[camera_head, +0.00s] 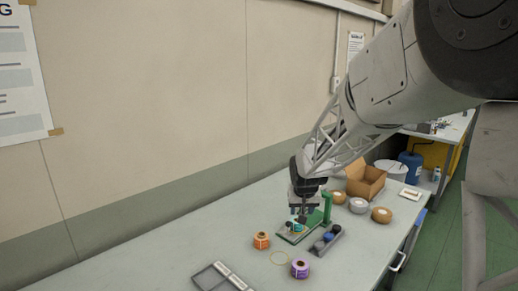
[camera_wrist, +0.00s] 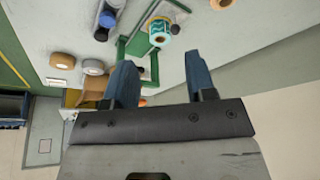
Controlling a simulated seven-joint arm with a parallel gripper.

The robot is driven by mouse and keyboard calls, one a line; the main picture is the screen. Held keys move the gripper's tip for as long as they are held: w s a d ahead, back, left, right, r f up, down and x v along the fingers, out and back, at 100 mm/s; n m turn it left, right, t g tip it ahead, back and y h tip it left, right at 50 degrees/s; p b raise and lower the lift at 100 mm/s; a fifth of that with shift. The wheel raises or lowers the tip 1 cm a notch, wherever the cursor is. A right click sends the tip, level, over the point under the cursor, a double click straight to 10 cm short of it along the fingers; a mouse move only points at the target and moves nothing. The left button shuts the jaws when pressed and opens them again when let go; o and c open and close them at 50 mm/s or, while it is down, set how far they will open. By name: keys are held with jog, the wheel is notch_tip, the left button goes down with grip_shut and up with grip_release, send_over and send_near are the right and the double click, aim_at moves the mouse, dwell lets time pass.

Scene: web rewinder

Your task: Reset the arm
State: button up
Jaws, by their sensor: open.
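My gripper (camera_head: 304,212) hangs over the table in the head view, just above a green rewinder stand (camera_head: 325,207). In the wrist view my gripper (camera_wrist: 160,72) shows two blue-grey fingers spread apart with nothing held between them. A teal-and-white roll (camera_head: 293,227) is at the green stand, partly hidden below the gripper. In the wrist view the teal roll (camera_wrist: 158,34) lies beyond the fingertips, apart from them, beside the green frame (camera_wrist: 122,47).
An orange roll (camera_head: 261,240), a purple roll (camera_head: 300,268) and a grey tray (camera_head: 222,277) lie in front. A dark rack (camera_head: 325,241) stands right of the stand. A cardboard box (camera_head: 366,182) and tan roll (camera_head: 381,215) are farther back. The left table area is clear.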

jog(key=s+d+r, duration=0.1)
jog(key=s+r, duration=0.3)
jog(key=s, duration=0.6)
jog(key=s+d+r, duration=0.2)
jog(key=s+r, duration=0.2)
jog(key=s, duration=0.5)
jog(key=s+d+g, duration=0.1)
jog(key=s, duration=2.2)
jog(key=shift+s+d+r+g, duration=0.2)
jog(key=shift+s+r+g, duration=0.1)
jog(key=shift+r, duration=0.1)
